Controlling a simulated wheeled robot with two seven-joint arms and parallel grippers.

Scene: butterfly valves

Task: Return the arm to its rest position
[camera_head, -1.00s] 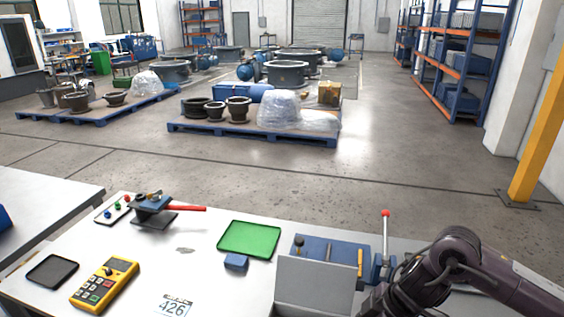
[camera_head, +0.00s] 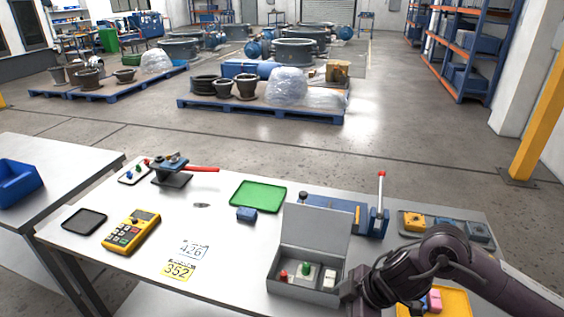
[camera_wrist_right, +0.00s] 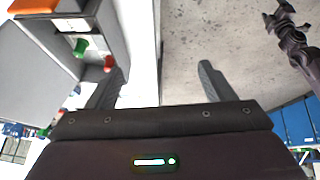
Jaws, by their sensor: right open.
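My right arm (camera_head: 440,268) reaches in from the lower right in the head view, over the right part of the workbench. Its wrist is beside the right end of an open grey box (camera_head: 305,285). In the right wrist view my right gripper (camera_wrist_right: 161,84) has its two fingers wide apart, with nothing between them. The bench edge and bare floor lie beyond the fingers. A dark, jointed part that looks like my left arm (camera_wrist_right: 298,45) shows at the upper right of that view; its fingertips are too small to judge. It does not show in the head view.
The box holds a red button and a green button (camera_head: 305,268). A red-topped lever (camera_head: 381,195), a grey tray (camera_head: 413,222) and a yellow tray (camera_head: 458,297) are near my right arm. A green tray (camera_head: 258,196) and yellow meter (camera_head: 131,231) lie further left.

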